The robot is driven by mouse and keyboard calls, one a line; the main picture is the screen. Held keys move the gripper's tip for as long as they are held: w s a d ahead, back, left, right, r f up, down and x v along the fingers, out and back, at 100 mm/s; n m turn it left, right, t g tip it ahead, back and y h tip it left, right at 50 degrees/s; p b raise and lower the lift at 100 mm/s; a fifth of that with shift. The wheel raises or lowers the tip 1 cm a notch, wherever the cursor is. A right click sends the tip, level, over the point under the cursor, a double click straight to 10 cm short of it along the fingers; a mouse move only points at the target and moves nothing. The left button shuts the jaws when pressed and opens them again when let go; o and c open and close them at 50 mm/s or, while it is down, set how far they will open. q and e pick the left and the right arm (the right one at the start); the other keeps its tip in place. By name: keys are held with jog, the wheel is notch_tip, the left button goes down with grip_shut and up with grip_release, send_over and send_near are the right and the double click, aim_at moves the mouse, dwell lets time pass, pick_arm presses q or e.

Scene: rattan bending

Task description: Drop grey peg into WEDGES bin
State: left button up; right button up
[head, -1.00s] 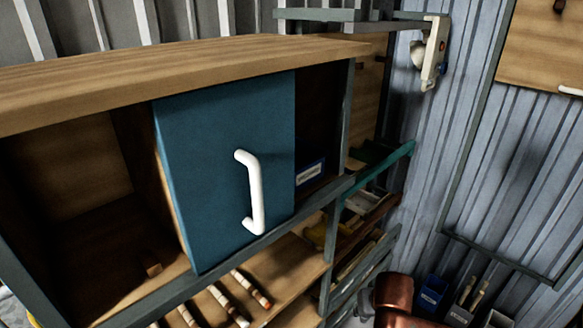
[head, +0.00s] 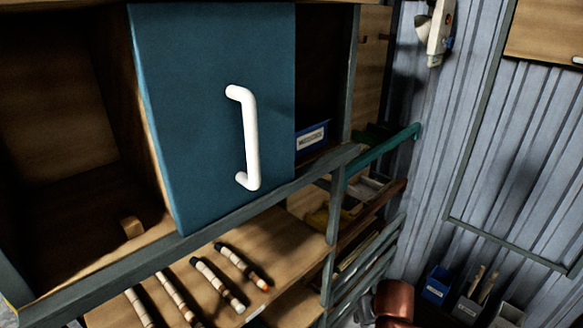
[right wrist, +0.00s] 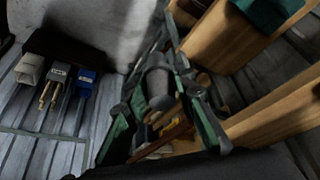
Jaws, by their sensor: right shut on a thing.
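My right gripper (right wrist: 160,98) is shut on a grey peg (right wrist: 159,88), a short cylinder held between its fingers in the right wrist view. The gripper and peg do not show in the head view. A blue bin (head: 311,138) with a white label stands inside the cabinet, right of the blue door panel (head: 215,110); its label is too small to read surely. The panel has a white handle (head: 247,140) and partly hides the bay with the bin. My left gripper is not in view.
A small wooden block (head: 131,227) lies in the open left bay. Several banded rods (head: 217,284) lie on the shelf below. A floor-level blue bin (head: 437,285) and a grey bin (head: 467,307) stand by the corrugated wall. A green rail (head: 390,145) juts out beside the cabinet.

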notch_tip(320, 180, down, 5)
jog(key=b, duration=0.2)
jog(key=shift+w+r+b, duration=0.1)
jog(key=shift+r+b, duration=0.05)
jog(key=shift+b, duration=0.2)
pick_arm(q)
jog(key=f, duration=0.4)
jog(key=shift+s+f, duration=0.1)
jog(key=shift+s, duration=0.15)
pick_arm(e)
jog(key=shift+r, duration=0.1)
